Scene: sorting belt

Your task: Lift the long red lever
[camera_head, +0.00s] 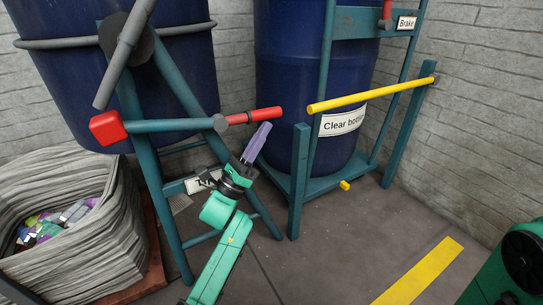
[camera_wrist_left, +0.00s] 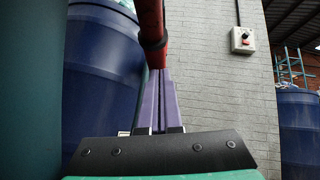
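The long red lever (camera_head: 258,115) sticks out to the right from a teal bar on the teal frame, roughly level, in the head view. In the left wrist view the red lever (camera_wrist_left: 151,28) comes down from the top edge, just over the fingers. My left gripper (camera_head: 262,132) points up from below, its purple fingertips just under the lever's outer part. In the left wrist view the fingers of my left gripper (camera_wrist_left: 159,88) lie side by side, nearly together, with nothing seen between them. Whether the tips touch the lever is unclear. My right gripper is not in view.
A red block (camera_head: 107,127) sits on the bar's left end. A yellow bar (camera_head: 370,94) crosses a teal stand at right, before a blue barrel (camera_head: 285,70). A grey basket (camera_head: 75,240) stands at left. A small red "Brake" handle (camera_head: 386,12) is higher up.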

